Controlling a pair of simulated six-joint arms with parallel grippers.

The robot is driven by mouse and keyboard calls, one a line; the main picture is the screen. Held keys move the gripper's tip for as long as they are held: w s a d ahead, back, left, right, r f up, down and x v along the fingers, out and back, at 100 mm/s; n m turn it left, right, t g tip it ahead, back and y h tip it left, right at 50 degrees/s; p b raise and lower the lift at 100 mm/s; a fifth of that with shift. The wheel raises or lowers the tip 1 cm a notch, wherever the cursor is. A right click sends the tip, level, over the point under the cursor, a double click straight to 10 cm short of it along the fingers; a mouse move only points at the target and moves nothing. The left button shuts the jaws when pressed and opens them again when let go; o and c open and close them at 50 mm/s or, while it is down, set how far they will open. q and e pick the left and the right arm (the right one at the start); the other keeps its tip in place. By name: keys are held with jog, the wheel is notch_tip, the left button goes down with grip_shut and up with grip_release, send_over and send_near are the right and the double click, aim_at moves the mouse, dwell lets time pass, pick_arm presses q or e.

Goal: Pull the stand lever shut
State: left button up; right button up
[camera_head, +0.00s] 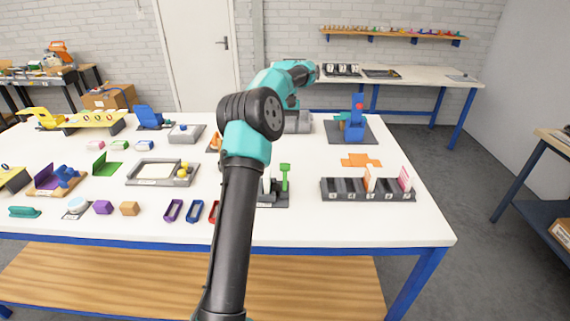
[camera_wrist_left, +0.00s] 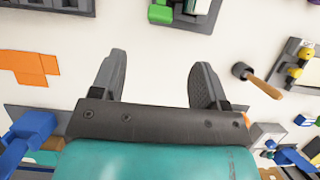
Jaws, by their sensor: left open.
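A green upright lever (camera_head: 285,177) with a wider top stands on a dark grey base (camera_head: 274,199) near the table's front, partly behind my left arm. A white piece beside it is partly hidden. The green part (camera_wrist_left: 160,13) and base (camera_wrist_left: 190,20) are cut off by the top edge of the left wrist view. I take this as the stand lever, but no label confirms it. My left gripper (camera_head: 298,122) is farther back; in the wrist view its fingers (camera_wrist_left: 161,75) are apart with nothing between them. My right gripper is not visible.
A blue device with a red knob (camera_head: 355,118) stands on a plate at the back right. A slotted rack (camera_head: 340,188) and a flat orange piece (camera_head: 361,160) lie to the right. A wooden handle (camera_wrist_left: 262,84) and a tray with yellow balls (camera_head: 153,183) lie to the left.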

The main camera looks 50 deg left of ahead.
aim_at(286, 165)
pick_arm(q)
jog(key=x, duration=1.2)
jog(key=shift+s+f, duration=0.15)
jog(key=shift+f, duration=0.05)
grip_shut()
jog(key=shift+d, duration=0.1)
dwell(0.4)
